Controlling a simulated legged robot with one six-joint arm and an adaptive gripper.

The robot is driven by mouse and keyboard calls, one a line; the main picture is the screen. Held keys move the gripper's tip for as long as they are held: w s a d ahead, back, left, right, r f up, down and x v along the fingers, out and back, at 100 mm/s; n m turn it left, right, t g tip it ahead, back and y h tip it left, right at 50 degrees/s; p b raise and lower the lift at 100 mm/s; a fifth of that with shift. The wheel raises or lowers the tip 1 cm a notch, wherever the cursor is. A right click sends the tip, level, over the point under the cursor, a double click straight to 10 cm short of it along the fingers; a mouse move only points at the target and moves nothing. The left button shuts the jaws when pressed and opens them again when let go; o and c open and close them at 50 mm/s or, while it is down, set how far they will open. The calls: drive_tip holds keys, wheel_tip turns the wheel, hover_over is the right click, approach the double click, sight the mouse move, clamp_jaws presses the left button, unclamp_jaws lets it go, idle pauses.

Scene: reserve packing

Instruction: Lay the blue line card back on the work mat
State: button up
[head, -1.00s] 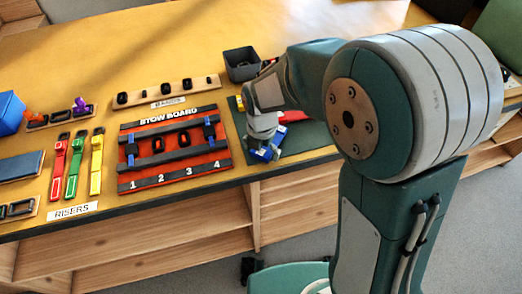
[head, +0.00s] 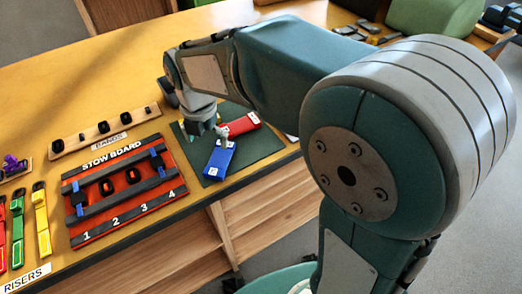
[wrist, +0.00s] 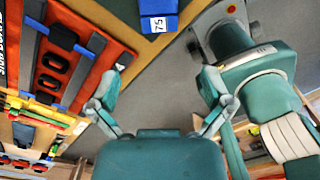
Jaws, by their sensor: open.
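The blue line card (head: 218,161), a flat blue piece with a white label, lies on the dark green work mat (head: 262,146) near its front edge in the head view. In the wrist view its labelled end (wrist: 158,9) shows at the top edge, marked 75. My gripper (head: 220,131) is over the mat, just behind the card. In the wrist view my gripper (wrist: 160,100) has its two fingers spread wide with nothing between them. The arm hides part of the mat's back side.
A red piece (head: 240,125) with a white label lies on the mat behind the blue card. The stow board (head: 123,190) lies left of the mat, with the bands rack (head: 107,130) behind it. The bare yellow table at the back left is clear.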

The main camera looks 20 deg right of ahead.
drive_tip(key=s+d+r+m+t, duration=0.2)
drive_tip(key=s+d+m, duration=0.5)
drive_tip(key=m, duration=0.8)
drive_tip(key=s+d+r+m+t, duration=0.3)
drive_tip(key=s+d+m, duration=0.4)
drive_tip(key=m, duration=0.8)
drive_tip(key=shift+s+d+r+t, duration=0.3)
drive_tip(key=shift+s+d+r, duration=0.1)
drive_tip(key=shift+s+r, duration=0.15)
